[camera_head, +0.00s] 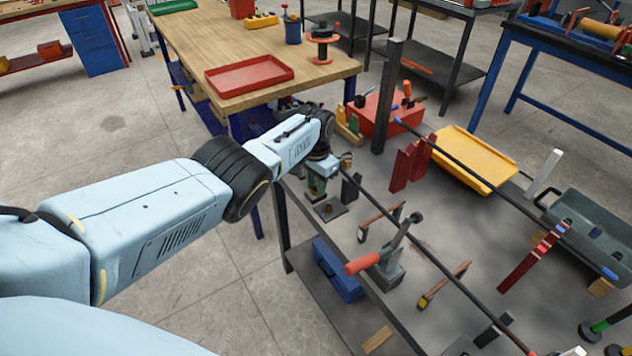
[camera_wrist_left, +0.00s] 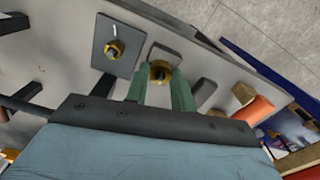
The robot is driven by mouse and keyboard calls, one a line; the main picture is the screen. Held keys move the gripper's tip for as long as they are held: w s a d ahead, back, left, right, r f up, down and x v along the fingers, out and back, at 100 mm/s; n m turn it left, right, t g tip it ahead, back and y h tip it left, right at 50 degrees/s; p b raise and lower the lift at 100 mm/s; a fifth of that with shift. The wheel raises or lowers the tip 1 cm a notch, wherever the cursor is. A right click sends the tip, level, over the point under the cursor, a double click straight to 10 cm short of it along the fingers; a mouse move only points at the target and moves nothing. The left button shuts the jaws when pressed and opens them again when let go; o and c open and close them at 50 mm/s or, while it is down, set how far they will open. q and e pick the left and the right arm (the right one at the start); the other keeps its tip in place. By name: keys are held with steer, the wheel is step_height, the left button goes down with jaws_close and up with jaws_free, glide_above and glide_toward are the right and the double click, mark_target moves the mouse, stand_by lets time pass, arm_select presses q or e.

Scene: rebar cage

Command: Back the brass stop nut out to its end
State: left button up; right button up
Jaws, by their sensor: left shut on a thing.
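A brass nut (camera_wrist_left: 159,71) sits between the two green fingertips of my left gripper (camera_wrist_left: 160,84) in the left wrist view, with a dark round end at its centre. The gripper is shut on it. In the head view my left gripper (camera_head: 317,186) points down at the near left end of the grey bench, and the nut in it is hidden. A second brass nut (camera_wrist_left: 114,49) sits on a dark square plate (camera_wrist_left: 128,34) beside the gripper, apart from it. My right gripper is not in view.
A long dark rod (camera_head: 430,255) runs from beside the gripper across the bench (camera_head: 420,222). A clamp with a red handle (camera_head: 362,264) stands near it. Dark upright blocks (camera_head: 351,188) stand close to the gripper. A yellow tray (camera_head: 475,160) lies further back.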

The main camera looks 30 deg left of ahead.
arm_select(q)
steer(key=n, duration=0.4)
steer(key=shift+r+n, duration=0.1)
steer(key=shift+n, duration=0.2)
steer(key=n, duration=0.3)
steer(key=shift+n+p, duration=0.3)
steer(key=shift+n, duration=0.1)
steer(key=n, duration=0.3)
steer(key=shift+n, duration=0.3)
steer(key=n, duration=1.1)
steer(key=shift+n, duration=0.3)
steer(key=n, duration=0.4)
steer(key=shift+n, duration=1.7)
steer(key=shift+w, duration=0.1)
steer(key=o, duration=1)
